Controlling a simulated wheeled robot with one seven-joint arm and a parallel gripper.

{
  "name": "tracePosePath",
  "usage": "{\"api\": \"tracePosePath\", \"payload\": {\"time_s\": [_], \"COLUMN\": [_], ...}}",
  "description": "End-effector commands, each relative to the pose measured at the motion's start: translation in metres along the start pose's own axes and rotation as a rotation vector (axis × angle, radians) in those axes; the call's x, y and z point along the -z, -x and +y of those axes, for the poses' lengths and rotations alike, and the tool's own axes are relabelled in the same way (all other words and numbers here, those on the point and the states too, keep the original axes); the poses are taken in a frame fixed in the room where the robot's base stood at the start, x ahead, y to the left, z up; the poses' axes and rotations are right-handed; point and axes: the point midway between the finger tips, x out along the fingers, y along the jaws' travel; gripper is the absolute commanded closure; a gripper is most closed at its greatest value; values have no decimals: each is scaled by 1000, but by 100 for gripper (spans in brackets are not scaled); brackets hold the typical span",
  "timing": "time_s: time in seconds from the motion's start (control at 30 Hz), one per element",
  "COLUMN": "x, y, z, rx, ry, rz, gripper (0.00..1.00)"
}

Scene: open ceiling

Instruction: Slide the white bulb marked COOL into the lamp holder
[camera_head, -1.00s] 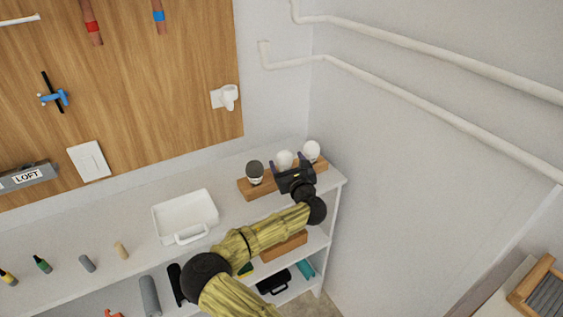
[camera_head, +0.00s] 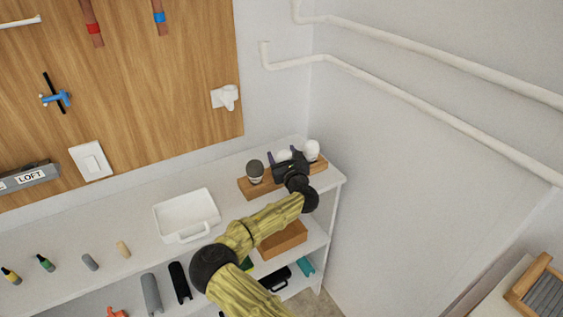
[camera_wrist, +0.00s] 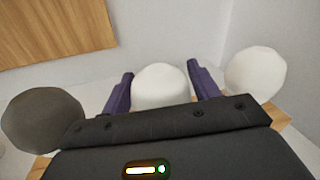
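Three bulbs stand in a row on a wooden block (camera_head: 250,187) at the right end of the shelf top: a dark grey bulb (camera_head: 255,171) on the left, a white bulb (camera_wrist: 160,86) in the middle and another white bulb (camera_head: 312,149) on the right. My gripper (camera_head: 286,155) is at the middle bulb. In the wrist view its two purple fingers (camera_wrist: 160,88) stand open on either side of this bulb, with small gaps showing. No COOL marking can be read. The white lamp holder (camera_head: 226,97) is on the wooden wall panel, up and left of my gripper.
A white tray (camera_head: 158,222) stands on the shelf left of the block. Several small bottles and pegs stand farther left. White pipes (camera_head: 400,101) run along the right wall.

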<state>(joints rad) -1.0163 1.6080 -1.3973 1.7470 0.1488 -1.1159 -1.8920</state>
Motion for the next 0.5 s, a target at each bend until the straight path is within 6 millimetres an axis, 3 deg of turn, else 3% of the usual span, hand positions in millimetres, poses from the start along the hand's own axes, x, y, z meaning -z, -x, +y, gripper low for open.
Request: {"api": "tracePosePath", "payload": {"time_s": [0.03, 0.17, 0.5], "x": [0, 0, -5], "y": [0, 0, 0], "z": [0, 0, -1], "rx": [0, 0, 0], "ry": [0, 0, 0], "rz": [0, 0, -2], "gripper": [50, 72, 72]}}
